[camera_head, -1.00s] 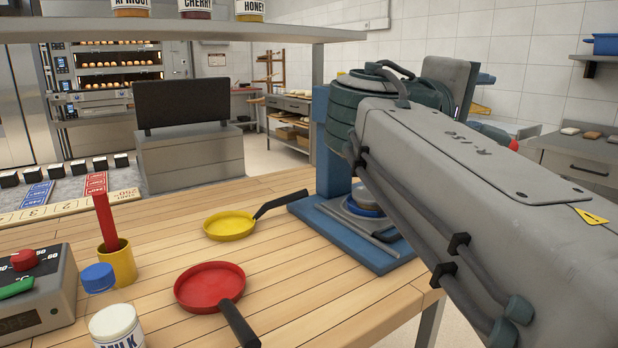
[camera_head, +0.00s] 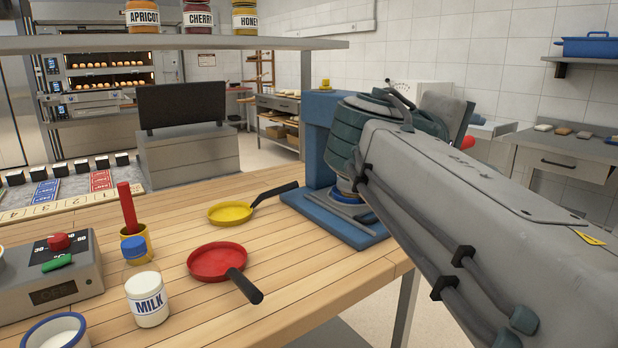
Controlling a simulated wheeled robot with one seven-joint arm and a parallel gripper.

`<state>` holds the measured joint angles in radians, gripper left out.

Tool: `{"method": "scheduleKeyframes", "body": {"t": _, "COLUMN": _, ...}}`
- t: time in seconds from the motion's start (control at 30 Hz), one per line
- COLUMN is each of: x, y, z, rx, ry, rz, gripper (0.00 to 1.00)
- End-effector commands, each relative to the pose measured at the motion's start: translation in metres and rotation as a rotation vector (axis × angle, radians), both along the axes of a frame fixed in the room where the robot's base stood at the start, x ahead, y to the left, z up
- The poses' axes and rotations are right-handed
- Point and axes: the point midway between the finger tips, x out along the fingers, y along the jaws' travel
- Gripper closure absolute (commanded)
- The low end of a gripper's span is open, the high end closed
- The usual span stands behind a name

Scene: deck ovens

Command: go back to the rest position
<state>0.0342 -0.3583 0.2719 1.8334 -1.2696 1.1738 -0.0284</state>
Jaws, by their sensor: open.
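My arm (camera_head: 480,190) reaches in from the lower right, its grey link and dark green joint (camera_head: 395,125) covering part of the table's right end. My gripper does not show; the arm hides that area or the gripper is out of frame. The arm's joint overlaps a blue stand (camera_head: 320,150) in the picture; I cannot tell how far apart they are.
The wooden table (camera_head: 300,270) holds a red pan (camera_head: 215,262), a yellow pan (camera_head: 230,213), a milk jar (camera_head: 148,303), a yellow cup (camera_head: 136,250) and a control box (camera_head: 50,275). A shelf with jars (camera_head: 190,43) hangs above. Floor shows beyond the table's right edge.

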Motion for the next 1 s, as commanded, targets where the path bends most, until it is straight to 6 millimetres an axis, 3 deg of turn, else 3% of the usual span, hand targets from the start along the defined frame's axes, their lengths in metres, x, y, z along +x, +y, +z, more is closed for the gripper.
{"method": "scheduleKeyframes", "body": {"t": 0.27, "x": -0.005, "y": -0.005, "z": -0.030, "rx": 0.195, "ry": 0.102, "rz": 0.005, "gripper": 0.51}}
{"method": "scheduleKeyframes", "body": {"t": 0.47, "x": -0.024, "y": -0.003, "z": -0.068, "rx": 0.452, "ry": 0.204, "rz": -0.014, "gripper": 0.51}}
{"method": "scheduleKeyframes", "body": {"t": 0.7, "x": -0.067, "y": 0.019, "z": -0.114, "rx": 0.852, "ry": 0.299, "rz": -0.093, "gripper": 0.51}}
{"method": "scheduleKeyframes", "body": {"t": 1.0, "x": -0.114, "y": 0.058, "z": -0.139, "rx": 1.263, "ry": 0.325, "rz": -0.233, "gripper": 0.51}}
